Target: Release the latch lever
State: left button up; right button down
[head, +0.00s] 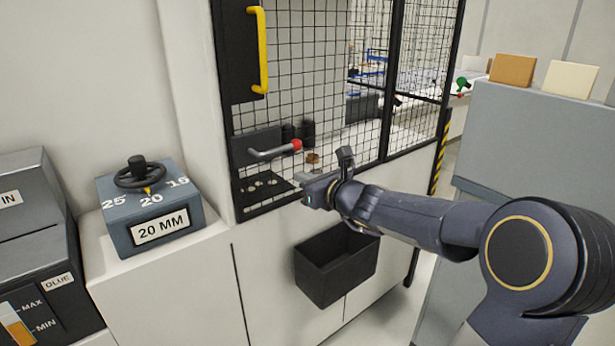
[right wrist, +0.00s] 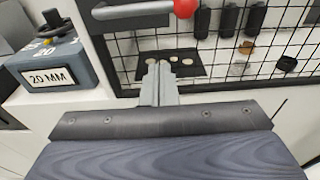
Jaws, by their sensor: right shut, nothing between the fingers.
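The latch lever (head: 275,151) is a grey bar with a red ball knob on a dark plate, low on the black mesh guard door. It lies nearly level, with the knob at its right end. It also shows at the top of the right wrist view (right wrist: 140,10). My right gripper (head: 306,198) is shut and empty, below the lever and apart from it. In the right wrist view its fingers (right wrist: 160,68) are together and point toward a dark plate with several round holes under the lever. My left gripper is not in view.
A yellow handle (head: 262,50) is on the door above the lever. A dial box marked 20 MM (head: 155,215) stands on the white counter at left. A black open bin (head: 335,270) hangs on the cabinet front below my right arm. Mesh surrounds the lever.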

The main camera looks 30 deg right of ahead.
jog(key=w+r+p, duration=0.3)
jog(key=w, duration=0.2)
jog(key=shift+w+a, duration=0.2)
jog(key=shift+w, duration=0.1)
dwell(0.4)
jog(key=shift+r+n, duration=0.25)
jog(key=shift+n, duration=0.15)
